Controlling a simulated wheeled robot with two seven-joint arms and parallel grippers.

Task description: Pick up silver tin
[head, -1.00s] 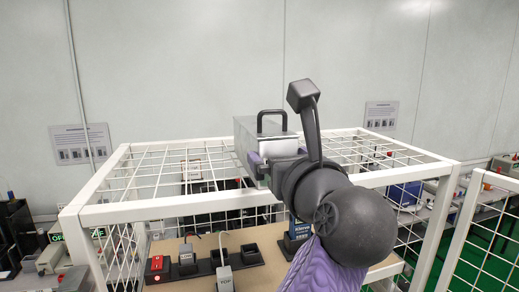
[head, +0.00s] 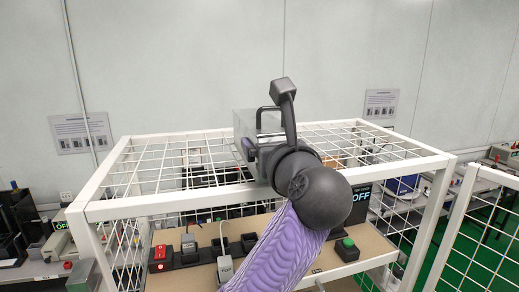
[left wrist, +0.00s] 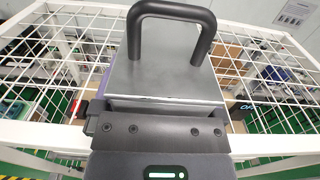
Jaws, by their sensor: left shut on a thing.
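The silver tin (head: 244,124) is a box-shaped thing at the top of a white wire cage, seen past my arm in the head view. A black arched handle stands over its top. In the left wrist view the tin (left wrist: 165,80) fills the middle, its top facing the camera. My left gripper (head: 256,144) is shut on the tin at its near side, with a purple finger showing on the left. The gripper body and wrist hide much of the tin's near right side. I cannot tell whether the tin touches the mesh. My right gripper is not in view.
The white cage (head: 166,207) has a mesh top and sides around the tin. Below is a tan board (head: 296,222) with a red switch block (head: 160,256), grey plugs, a green button (head: 347,244) and an OFF display (head: 359,198). Benches stand on both sides.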

